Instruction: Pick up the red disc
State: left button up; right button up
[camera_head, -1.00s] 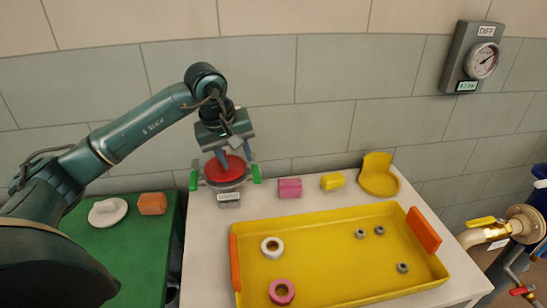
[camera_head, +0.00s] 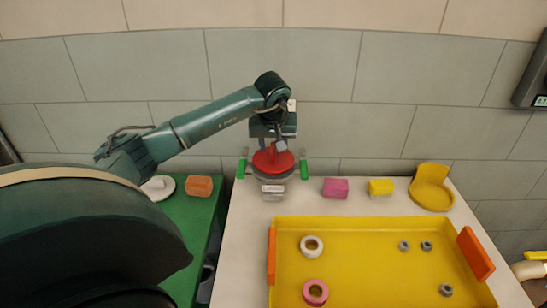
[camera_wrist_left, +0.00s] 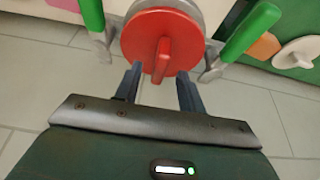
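The red disc (camera_head: 273,160) with a raised bar across its face sits on a round grey fixture (camera_head: 274,177) with a green handle on each side, at the back left of the white table. My left gripper (camera_head: 272,149) is just above the disc, pointing down. In the left wrist view the red disc (camera_wrist_left: 163,42) and its bar lie just beyond the fingertips. The fingers of my left gripper (camera_wrist_left: 158,78) are apart, with the bar between their lines and space on both sides. Contact is not clear. My right gripper is not in view.
A pink block (camera_head: 335,188), a yellow block (camera_head: 381,187) and a yellow holder (camera_head: 431,190) stand right of the fixture. A yellow tray (camera_head: 375,270) with rings and nuts lies in front. A green table (camera_head: 186,222) on the left bears an orange block (camera_head: 199,186).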

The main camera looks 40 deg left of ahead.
pick_arm(q)
jog(key=shift+x, duration=1.35)
jog(key=shift+c, duration=0.6)
grip_shut()
jog(key=shift+r, duration=0.1)
